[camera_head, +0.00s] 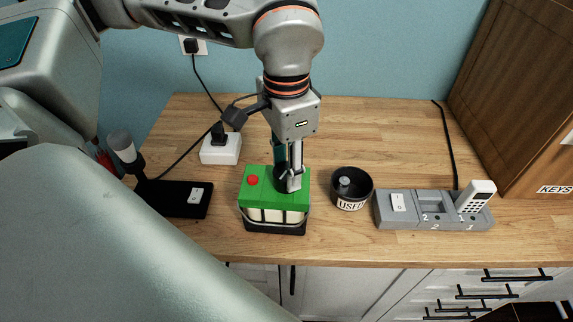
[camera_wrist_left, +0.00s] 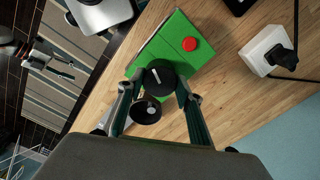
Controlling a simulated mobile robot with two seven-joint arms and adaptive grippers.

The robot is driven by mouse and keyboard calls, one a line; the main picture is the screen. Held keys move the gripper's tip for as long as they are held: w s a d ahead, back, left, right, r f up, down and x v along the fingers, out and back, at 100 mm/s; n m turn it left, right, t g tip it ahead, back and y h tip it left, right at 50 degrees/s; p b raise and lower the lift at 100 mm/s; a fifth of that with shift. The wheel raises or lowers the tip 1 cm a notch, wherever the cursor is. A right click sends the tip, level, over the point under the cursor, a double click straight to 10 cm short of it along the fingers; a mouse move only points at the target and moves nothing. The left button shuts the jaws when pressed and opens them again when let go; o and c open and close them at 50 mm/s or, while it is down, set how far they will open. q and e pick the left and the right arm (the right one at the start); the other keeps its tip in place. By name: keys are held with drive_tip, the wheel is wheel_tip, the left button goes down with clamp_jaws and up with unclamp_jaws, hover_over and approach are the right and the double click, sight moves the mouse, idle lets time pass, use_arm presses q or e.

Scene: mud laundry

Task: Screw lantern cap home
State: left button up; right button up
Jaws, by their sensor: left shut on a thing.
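The lantern (camera_head: 274,218) stands upright on the wooden counter, with a green top, cream sides and a dark base. A red button sits on its green top, which also shows in the wrist view (camera_wrist_left: 160,45). The black round cap (camera_wrist_left: 160,78) with a white mark is at the green top, beside the red button. My left gripper (camera_head: 287,185) comes down from above and is shut on the cap, one finger on each side. Whether the cap is fully seated is hidden. My right gripper (camera_wrist_left: 58,66) shows small at the left of the wrist view, its fingers apart, away from the lantern.
A black cup (camera_head: 353,203) marked USED stands close right of the lantern. Further right is a grey numbered holder (camera_head: 400,222) with white devices. A black pad (camera_head: 170,205) lies left, and a white socket block (camera_head: 220,153) with cables behind.

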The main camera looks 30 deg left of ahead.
use_arm(q)
drive_tip(key=shift+o, duration=0.2)
drive_tip(key=shift+s+f+m, duration=0.1)
drive_tip(key=shift+f+m, duration=0.05)
drive_tip(key=shift+m, duration=0.35)
drive_tip(key=shift+c, duration=0.2)
drive_tip(key=o, duration=1.4)
drive_tip(key=shift+o, duration=0.2)
drive_tip(key=c, duration=0.4)
drive_tip(key=shift+r, duration=0.2)
